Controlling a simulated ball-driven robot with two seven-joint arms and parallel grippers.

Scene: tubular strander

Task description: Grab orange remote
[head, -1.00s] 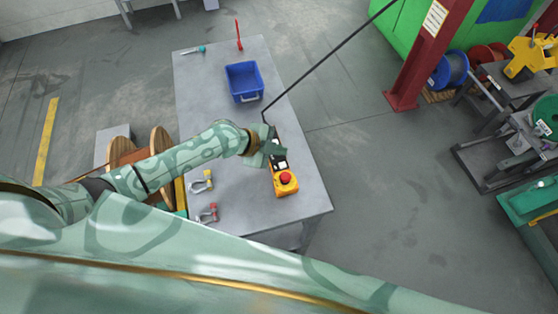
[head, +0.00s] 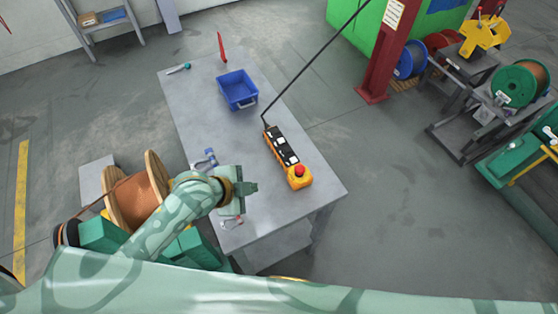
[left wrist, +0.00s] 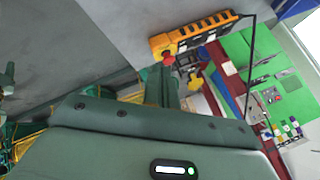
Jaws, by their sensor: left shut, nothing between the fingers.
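The orange remote (head: 287,157) lies on the grey table, with dark button panels along it and a red stop knob at its near end. A black cable rises from its far end. It also shows in the left wrist view (left wrist: 193,34) near the top. My left gripper (head: 252,188) is shut and empty, to the left of the remote's near end and apart from it. My right gripper is not in view.
The grey table (head: 190,108) carries a blue bin (head: 237,89), a red upright tool (head: 221,46) and shackles by its left edge. A wooden spool (head: 138,192) stands left of the table. A red post (head: 383,60) stands beyond the right side.

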